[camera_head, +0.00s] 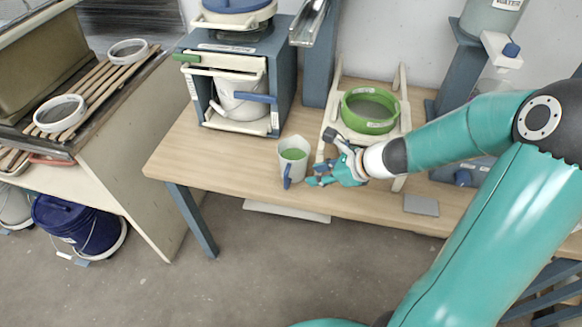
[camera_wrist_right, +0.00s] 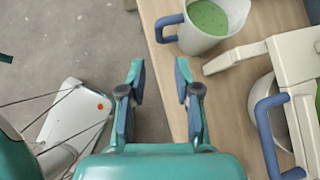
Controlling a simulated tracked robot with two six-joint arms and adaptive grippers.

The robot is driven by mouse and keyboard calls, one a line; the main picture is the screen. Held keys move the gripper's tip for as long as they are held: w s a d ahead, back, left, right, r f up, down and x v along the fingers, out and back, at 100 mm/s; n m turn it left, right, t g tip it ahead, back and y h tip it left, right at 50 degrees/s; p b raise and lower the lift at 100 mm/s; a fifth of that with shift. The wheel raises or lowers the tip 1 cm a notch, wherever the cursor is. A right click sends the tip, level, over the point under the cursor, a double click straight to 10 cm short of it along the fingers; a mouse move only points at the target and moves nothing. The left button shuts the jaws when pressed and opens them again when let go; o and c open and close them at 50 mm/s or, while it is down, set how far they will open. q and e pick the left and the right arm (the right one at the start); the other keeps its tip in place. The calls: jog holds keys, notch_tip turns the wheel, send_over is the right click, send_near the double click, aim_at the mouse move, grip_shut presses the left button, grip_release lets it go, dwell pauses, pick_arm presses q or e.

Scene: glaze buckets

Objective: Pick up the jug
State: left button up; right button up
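The jug (camera_head: 292,160) is white with a blue handle and holds speckled green glaze. It stands upright near the front edge of the wooden table, its handle toward that edge. In the right wrist view the jug (camera_wrist_right: 205,42) is at the top, beyond the fingertips, with its handle at its left. My right gripper (camera_head: 319,170) is just right of the jug in the head view. In its wrist view the right gripper (camera_wrist_right: 162,75) is open, with nothing between the fingers, and apart from the jug. My left gripper is not in view.
A green-rimmed sieve (camera_head: 368,110) rests on a cream frame (camera_head: 404,110) behind my right gripper. A blue cabinet (camera_head: 285,75) holding a white bucket (camera_head: 240,98) stands behind the jug. A grey plate (camera_head: 421,205) lies at the front right. Table left of the jug is clear.

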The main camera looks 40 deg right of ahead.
aim_at(292, 166)
jog(key=b+x, duration=0.3)
jog(key=x, duration=0.7)
jog(key=shift+b+x, duration=1.2)
jog(key=shift+x, duration=1.9)
jog(key=shift+c, duration=0.3)
grip_shut()
jog(key=shift+r, duration=0.1)
